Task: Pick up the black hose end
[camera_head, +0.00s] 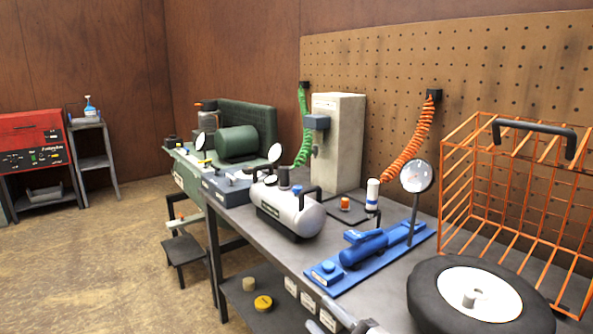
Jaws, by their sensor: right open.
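I cannot tell for certain which part is the black hose end. A dark curved piece (313,190) shows at the right end of the silver tank (292,215). Another thin dark line (378,220) runs down from the white-and-blue cylinder (372,192) to the blue pump (364,250). My right gripper (328,318) is only partly in view at the bottom edge, by the front of the bench. It is open, low and nearer than the blue pump, and I see nothing between its fingers. My left gripper is out of view.
A black tyre with a white hub (495,290) and an orange wire cage (460,190) crowd the bench's right side. A round gauge (416,176) stands beside the pump. A tall beige cabinet (340,150) stands behind. The floor (90,270) at left is open.

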